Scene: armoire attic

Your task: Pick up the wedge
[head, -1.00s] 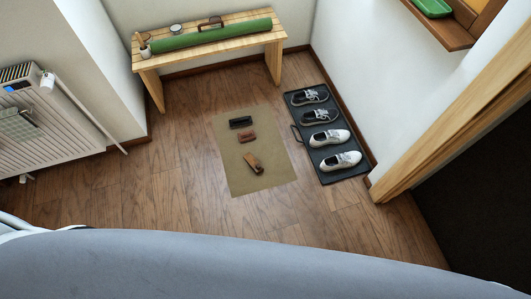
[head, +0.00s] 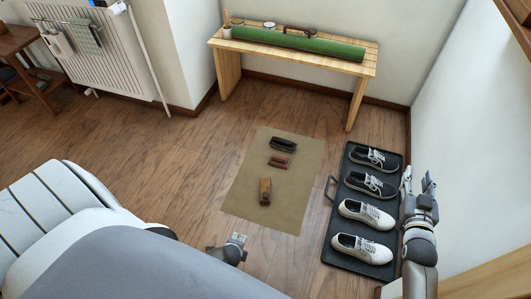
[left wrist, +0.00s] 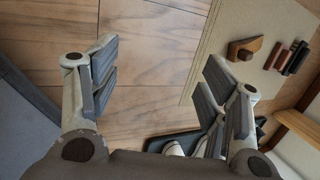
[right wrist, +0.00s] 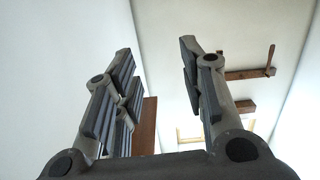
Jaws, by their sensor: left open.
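The wedge (head: 265,190) is a small brown wooden block lying on the olive mat (head: 245,205), nearest me of the things there. It also shows at the upper right of the left wrist view (left wrist: 243,48). My left gripper (head: 238,240) is low in the head view, below and left of the wedge and apart from it. Its fingers are spread with nothing between them (left wrist: 155,85). My right gripper (head: 420,183) points up at the right, beside the shoe tray. Its fingers are apart and empty in the right wrist view (right wrist: 158,65).
A reddish-brown brush (head: 280,160) and a black brush (head: 284,144) lie behind the wedge on the mat. A black tray (head: 338,225) with several shoes stands right of it. A wooden bench (head: 229,75) with a green roll (head: 300,42) stands behind. Floor left of the mat is clear.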

